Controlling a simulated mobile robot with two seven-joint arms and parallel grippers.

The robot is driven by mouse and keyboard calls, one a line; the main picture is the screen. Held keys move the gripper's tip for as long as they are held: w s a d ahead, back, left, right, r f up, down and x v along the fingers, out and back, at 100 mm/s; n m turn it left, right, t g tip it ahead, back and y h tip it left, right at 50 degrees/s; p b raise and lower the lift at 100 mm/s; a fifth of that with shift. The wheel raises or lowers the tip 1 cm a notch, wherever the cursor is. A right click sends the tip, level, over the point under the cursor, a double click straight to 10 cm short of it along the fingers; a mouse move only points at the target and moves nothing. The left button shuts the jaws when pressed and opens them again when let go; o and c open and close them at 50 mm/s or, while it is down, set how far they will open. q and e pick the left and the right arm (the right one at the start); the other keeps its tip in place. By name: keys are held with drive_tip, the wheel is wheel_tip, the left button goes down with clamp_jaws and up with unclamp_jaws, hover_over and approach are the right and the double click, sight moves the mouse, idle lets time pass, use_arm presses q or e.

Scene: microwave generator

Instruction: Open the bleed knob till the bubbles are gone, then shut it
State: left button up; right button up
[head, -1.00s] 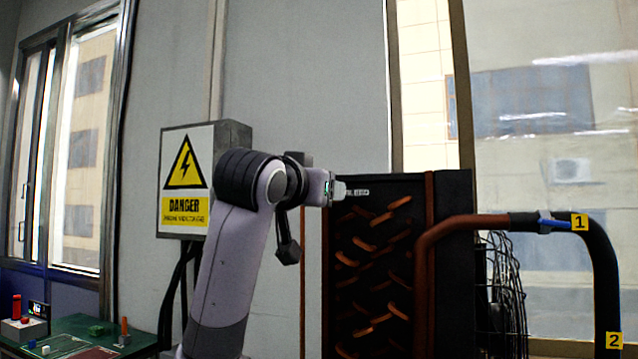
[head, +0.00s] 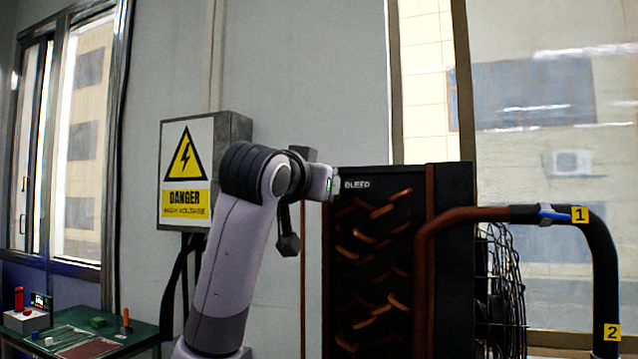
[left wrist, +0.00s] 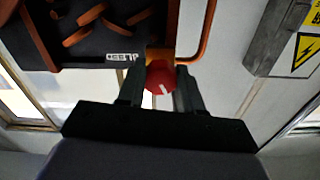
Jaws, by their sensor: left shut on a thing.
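The bleed knob (left wrist: 160,77) is red with a white mark and sits between the fingers in the left wrist view. My left gripper (left wrist: 159,86) is shut on it. In the head view my left gripper (head: 332,184) is at the upper left corner of the black radiator (head: 385,172), beside the white BLEED label; the knob is hidden there. The label also shows upside down in the left wrist view. Copper-coloured tubing (head: 421,270) runs along the radiator to a black hose (head: 607,270). No bubbles can be made out. My right gripper is not in view.
A danger-sign box (head: 187,180) hangs on the wall behind my left arm. A wire fan guard (head: 505,290) stands right of the radiator. A green table (head: 135,331) with small items is at lower left. Yellow tags 1 and 2 mark the hose.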

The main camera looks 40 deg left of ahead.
use_arm(q)
drive_tip(key=m, duration=0.6)
drive_tip(key=shift+r, duration=0.2)
drive_tip(key=m, duration=0.5)
drive_tip(key=shift+d+f+m, duration=0.1)
drive_tip(key=shift+m, duration=0.3)
drive_tip(key=m, duration=0.6)
drive_tip(key=shift+f+m, duration=0.1)
drive_tip(key=shift+m, duration=0.2)
drive_tip(key=m, duration=0.4)
drive_tip(key=shift+f, duration=0.2)
drive_tip(key=shift+m, duration=0.4)
drive_tip(key=shift+w+d+f, duration=0.1)
drive_tip(key=shift+f, duration=0.05)
drive_tip(key=o, duration=1)
drive_tip(key=shift+o, duration=0.2)
